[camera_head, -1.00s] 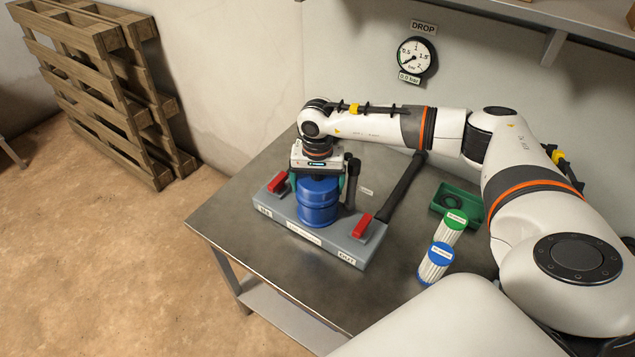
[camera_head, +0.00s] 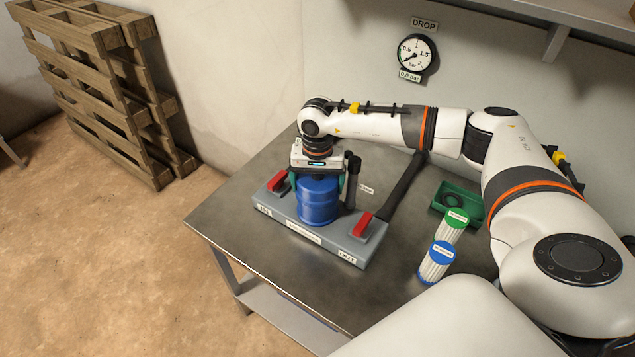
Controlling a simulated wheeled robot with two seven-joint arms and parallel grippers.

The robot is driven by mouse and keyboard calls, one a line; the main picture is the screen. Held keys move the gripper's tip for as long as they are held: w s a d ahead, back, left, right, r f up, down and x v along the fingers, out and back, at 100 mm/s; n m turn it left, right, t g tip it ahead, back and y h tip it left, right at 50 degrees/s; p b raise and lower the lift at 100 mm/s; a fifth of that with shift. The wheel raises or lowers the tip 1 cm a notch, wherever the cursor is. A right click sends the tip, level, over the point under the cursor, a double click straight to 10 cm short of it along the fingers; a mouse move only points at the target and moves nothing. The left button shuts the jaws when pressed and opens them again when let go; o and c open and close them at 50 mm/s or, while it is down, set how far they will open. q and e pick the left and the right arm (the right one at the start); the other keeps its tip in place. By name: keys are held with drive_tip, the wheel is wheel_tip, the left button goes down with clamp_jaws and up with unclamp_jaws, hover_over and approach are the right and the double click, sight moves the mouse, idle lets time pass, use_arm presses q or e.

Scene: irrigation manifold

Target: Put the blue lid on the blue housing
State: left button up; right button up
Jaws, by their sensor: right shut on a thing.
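The blue housing (camera_head: 317,210) stands upright on a grey manifold block on the metal table. The blue lid (camera_head: 318,184) is at the top of the housing, directly under my right gripper (camera_head: 318,176). My right gripper points down and is shut on the lid; its fingers are mostly hidden behind and beside the lid. Lid and housing look in line, with no clear gap, but I cannot tell how fully the lid is seated. My left gripper is not in view.
The manifold (camera_head: 306,231) has two red handles (camera_head: 277,181) (camera_head: 362,224) and dark pipes (camera_head: 402,185) behind. A green-capped cartridge (camera_head: 453,225), a blue-capped cartridge (camera_head: 436,262) and a green tray (camera_head: 470,197) stand right. A gauge (camera_head: 413,54) hangs on the wall. The table's left front is clear.

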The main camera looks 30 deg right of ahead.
idle(0.3)
drive_tip(key=o, duration=0.8)
drive_tip(key=shift+c, duration=0.2)
drive_tip(key=shift+r, duration=0.1)
drive_tip(key=shift+r+p, duration=1.85)
drive_tip(key=shift+r, duration=1.6)
drive_tip(key=shift+f, duration=0.15)
